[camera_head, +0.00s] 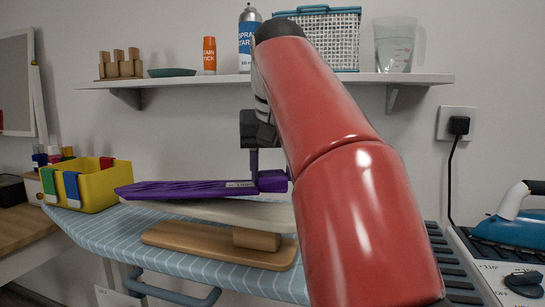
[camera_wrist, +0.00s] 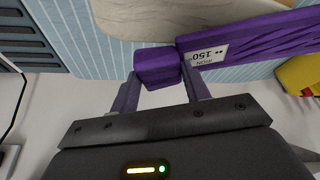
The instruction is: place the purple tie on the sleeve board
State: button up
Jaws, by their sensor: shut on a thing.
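The purple tie (camera_head: 190,189) is a long folded strip with a white label, level, its narrow tip pointing left. My gripper (camera_head: 268,178) is shut on the knot-like right end of the tie from above. In the wrist view my gripper (camera_wrist: 160,88) has its two fingers on either side of that block (camera_wrist: 157,66). The sleeve board (camera_head: 235,213) has a cream padded top on a wooden base (camera_head: 205,245). The tie is over the sleeve board's top, its left part extending past it. I cannot tell whether they touch. My red arm hides the sleeve board's right end.
The sleeve board stands on a blue striped ironing board (camera_head: 110,232). A yellow bin with coloured clips (camera_head: 95,190) is near the tie's left tip. A wall shelf (camera_head: 190,82) with a spray can and basket is above. A blue iron (camera_head: 510,229) stands at right.

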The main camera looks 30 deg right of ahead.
jog(key=shift+f, duration=0.3)
jog(key=shift+f+b, duration=0.5)
jog(key=shift+f, duration=0.1)
jog(key=o, duration=1.1)
jog(key=shift+o, duration=0.2)
jog(key=shift+r, duration=0.15)
